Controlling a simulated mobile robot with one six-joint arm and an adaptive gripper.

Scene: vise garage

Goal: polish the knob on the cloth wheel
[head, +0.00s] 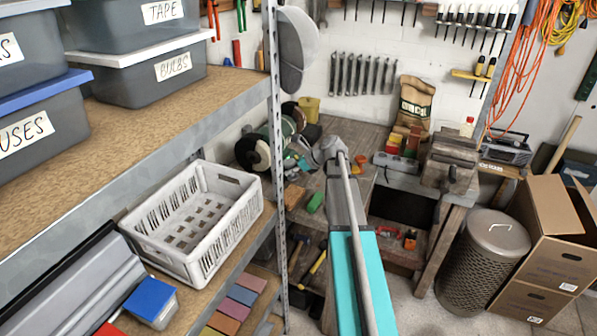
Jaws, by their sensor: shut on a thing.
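A bench grinder with a green body (273,134) stands at the back left of the wooden workbench (345,128). Its near wheel has a pale round face (252,155) with a dark surround and looks like the cloth wheel. My arm reaches over the bench from the front. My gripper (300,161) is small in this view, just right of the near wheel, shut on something. The held thing, likely the knob, is too small and hidden to make out. I cannot tell whether it touches the wheel.
A metal shelf post (277,170) stands left of my arm, with a white crate (195,215) on the shelf. A green object (315,202) lies on the bench front. A vise (449,160) is at right. A mesh bin (480,262) and cardboard boxes (545,245) stand right.

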